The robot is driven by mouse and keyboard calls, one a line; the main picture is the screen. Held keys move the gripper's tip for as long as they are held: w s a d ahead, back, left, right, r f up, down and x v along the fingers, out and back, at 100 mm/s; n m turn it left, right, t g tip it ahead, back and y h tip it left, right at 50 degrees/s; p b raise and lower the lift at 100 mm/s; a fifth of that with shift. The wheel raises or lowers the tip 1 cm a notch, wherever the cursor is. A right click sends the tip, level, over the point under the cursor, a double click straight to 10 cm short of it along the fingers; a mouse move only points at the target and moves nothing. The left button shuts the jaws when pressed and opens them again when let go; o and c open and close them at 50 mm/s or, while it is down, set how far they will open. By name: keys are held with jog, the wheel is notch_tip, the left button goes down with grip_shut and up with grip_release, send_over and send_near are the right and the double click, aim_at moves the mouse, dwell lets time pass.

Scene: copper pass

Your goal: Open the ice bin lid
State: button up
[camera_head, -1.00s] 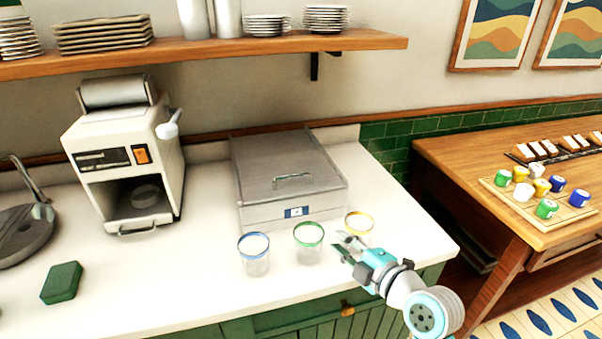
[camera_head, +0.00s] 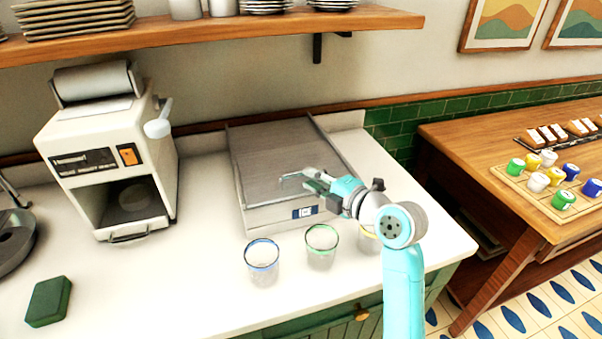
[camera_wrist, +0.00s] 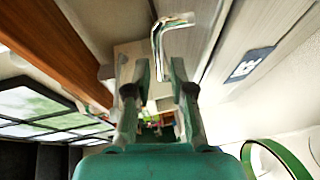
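The ice bin (camera_head: 282,217) is a grey metal box at the back of the white counter, with a blue label on its front. Its lid (camera_head: 270,150) lies flat and closed. My gripper (camera_head: 305,179) is over the front right part of the lid, at the lid's handle, and partly hides it. In the wrist view the silver handle (camera_wrist: 157,45) shows just beyond and between the tips of my gripper (camera_wrist: 160,75). The two fingers stand apart with a gap between them. I cannot tell whether they touch the handle.
Glasses with a blue rim (camera_head: 262,262), a green rim (camera_head: 321,246) and a yellow rim (camera_head: 369,240) stand in front of the bin. A white machine (camera_head: 110,160) stands to its left. A wooden shelf (camera_head: 220,32) with plates hangs above. A green block (camera_head: 48,301) lies front left.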

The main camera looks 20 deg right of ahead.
jog(key=shift+x, duration=2.2)
grip_shut()
